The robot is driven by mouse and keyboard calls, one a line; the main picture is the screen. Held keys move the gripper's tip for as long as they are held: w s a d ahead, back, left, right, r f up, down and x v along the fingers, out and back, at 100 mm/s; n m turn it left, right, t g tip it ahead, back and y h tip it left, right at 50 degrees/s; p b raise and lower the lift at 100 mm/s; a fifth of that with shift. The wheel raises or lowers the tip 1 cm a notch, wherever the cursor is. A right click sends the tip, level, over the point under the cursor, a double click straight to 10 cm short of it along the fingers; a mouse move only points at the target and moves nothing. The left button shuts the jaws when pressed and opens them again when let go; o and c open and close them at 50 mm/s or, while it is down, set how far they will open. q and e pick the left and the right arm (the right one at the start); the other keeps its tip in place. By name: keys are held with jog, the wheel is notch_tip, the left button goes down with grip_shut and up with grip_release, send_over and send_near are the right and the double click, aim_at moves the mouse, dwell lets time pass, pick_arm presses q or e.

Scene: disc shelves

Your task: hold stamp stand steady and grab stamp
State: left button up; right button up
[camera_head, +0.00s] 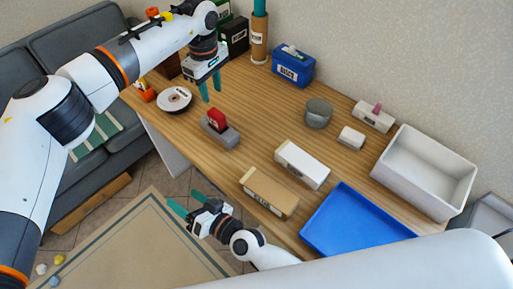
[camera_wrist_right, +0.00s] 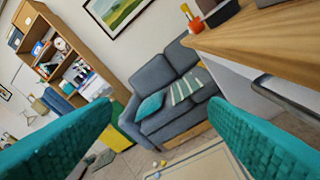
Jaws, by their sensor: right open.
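The red stamp (camera_head: 216,116) sits upright in a grey stamp stand (camera_head: 222,136) on the wooden table, left of its middle. My left gripper (camera_head: 210,87) is above the table, a little behind the stamp and apart from it. Its teal fingers point down, spread, with nothing between them. My right gripper (camera_head: 183,206) is in front of the table's front edge, over the floor side, away from the stamp. Its teal fingers are wide apart and empty, and also show in the right wrist view (camera_wrist_right: 160,140). The stamp is not identifiable in that wrist view.
A disc (camera_head: 174,98) lies left of the stamp. A brown box (camera_head: 268,190) and a white box (camera_head: 303,163) stand to the right, before a blue tray (camera_head: 356,222) and a white bin (camera_head: 424,175). A grey cup (camera_head: 318,113) and blue box (camera_head: 293,67) stand behind.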

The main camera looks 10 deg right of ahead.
jog(key=w+d+r, duration=0.6)
jog(key=r, duration=0.2)
pick_arm(q)
jog(key=shift+d, duration=0.1)
pick_arm(e)
jog(key=n+g+h, duration=0.1)
jog(key=n+h, duration=0.2)
jog(key=n, duration=0.3)
send_near(234, 139)
jog(key=shift+a+r, duration=0.15)
jog(key=shift+a, duration=0.35)
jog(key=shift+w+d, duration=0.2)
jog(key=shift+d, duration=0.05)
jog(key=shift+w+a+f, duration=0.1)
jog(key=shift+w+f, duration=0.1)
jog(key=shift+w, duration=0.1)
jog(key=shift+h, duration=0.3)
jog(key=x, duration=1.1)
jog(key=shift+a+f, duration=0.1)
jog(key=shift+a, duration=0.05)
jog(key=c, duration=1.1)
jog(key=shift+o, duration=0.2)
